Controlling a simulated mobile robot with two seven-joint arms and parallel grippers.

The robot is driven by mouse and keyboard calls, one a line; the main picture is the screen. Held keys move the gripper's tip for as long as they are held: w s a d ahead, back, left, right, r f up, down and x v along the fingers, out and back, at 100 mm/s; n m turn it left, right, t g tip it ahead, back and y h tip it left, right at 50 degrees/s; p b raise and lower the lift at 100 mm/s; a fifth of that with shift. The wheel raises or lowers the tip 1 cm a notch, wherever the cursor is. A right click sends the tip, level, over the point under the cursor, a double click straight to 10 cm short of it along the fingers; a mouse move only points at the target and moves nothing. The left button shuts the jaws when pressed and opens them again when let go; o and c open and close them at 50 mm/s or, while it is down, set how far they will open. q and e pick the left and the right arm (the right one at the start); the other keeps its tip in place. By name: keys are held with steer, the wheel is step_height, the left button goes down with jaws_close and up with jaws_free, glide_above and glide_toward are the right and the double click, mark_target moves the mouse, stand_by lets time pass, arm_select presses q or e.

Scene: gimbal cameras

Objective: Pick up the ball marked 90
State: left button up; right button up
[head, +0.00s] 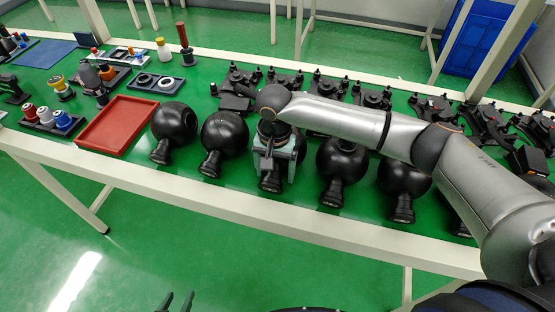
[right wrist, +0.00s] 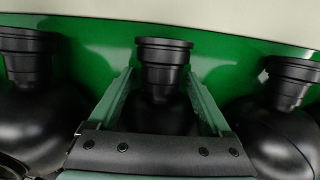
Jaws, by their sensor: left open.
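Several black balls with ringed necks lie in a row along the near side of the green table; no number such as 90 is legible on any of them. My right gripper (head: 273,168) is pointed down over the third ball from the left (head: 271,182). In the right wrist view its two pale green fingers (right wrist: 160,85) stand on either side of that ball's neck (right wrist: 163,55), apart, and it looks open. The ball body is partly hidden by the gripper. My left gripper (head: 176,300) is open and empty at the bottom edge, below the table.
Neighbouring balls (head: 224,133) and (head: 342,160) stand close on both sides. A red tray (head: 117,125) lies at the left. Dark stands (head: 372,97) line the back. Small parts fill the left end, and a blue crate (head: 478,40) stands behind the table.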

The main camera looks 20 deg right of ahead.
jaws_close()
stand_by(0.4)
